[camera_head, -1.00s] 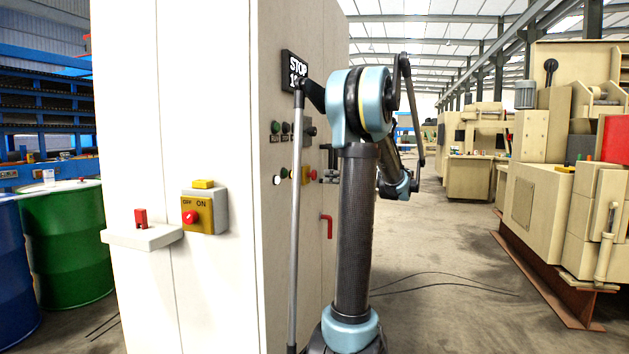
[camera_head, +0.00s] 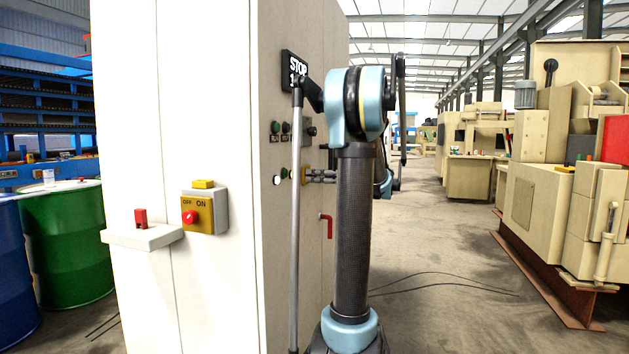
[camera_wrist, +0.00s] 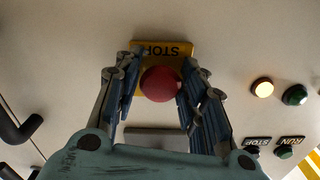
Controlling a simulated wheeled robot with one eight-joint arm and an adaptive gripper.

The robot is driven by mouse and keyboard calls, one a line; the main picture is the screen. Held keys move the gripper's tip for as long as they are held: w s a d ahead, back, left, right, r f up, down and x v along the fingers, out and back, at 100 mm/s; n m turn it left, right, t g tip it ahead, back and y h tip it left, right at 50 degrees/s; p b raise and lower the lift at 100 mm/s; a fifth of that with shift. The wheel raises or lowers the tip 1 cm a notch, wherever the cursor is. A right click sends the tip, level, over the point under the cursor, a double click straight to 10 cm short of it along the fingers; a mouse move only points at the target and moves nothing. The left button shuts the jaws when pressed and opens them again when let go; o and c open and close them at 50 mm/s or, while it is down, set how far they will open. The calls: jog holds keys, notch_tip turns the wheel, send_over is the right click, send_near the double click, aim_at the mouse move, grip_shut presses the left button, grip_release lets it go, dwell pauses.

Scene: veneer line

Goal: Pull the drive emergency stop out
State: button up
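The red mushroom-head emergency stop (camera_wrist: 160,84) sits on a yellow plate marked STOP (camera_wrist: 165,48), upside down in the wrist view. My gripper (camera_wrist: 160,88) is open, with one finger on each side of the red head. A gap shows on the left; the right finger looks very close to the head, and I cannot tell if it touches. In the head view my gripper (camera_head: 320,176) reaches the yellow plate (camera_head: 306,175) on the cabinet's side face; the red head is hidden there.
A white lamp (camera_wrist: 263,87) and green button (camera_wrist: 295,95) sit beside the stop. A red handle (camera_head: 328,224) juts out below. The cabinet's front (camera_head: 215,280) carries a yellow OFF/ON switch box (camera_head: 204,212) and a shelf (camera_head: 142,238).

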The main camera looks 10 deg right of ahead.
grip_shut()
jog(key=shift+s+d, duration=0.25)
jog(key=shift+d, duration=0.25)
jog(key=o, duration=0.7)
grip_release()
jog(key=v, duration=1.2)
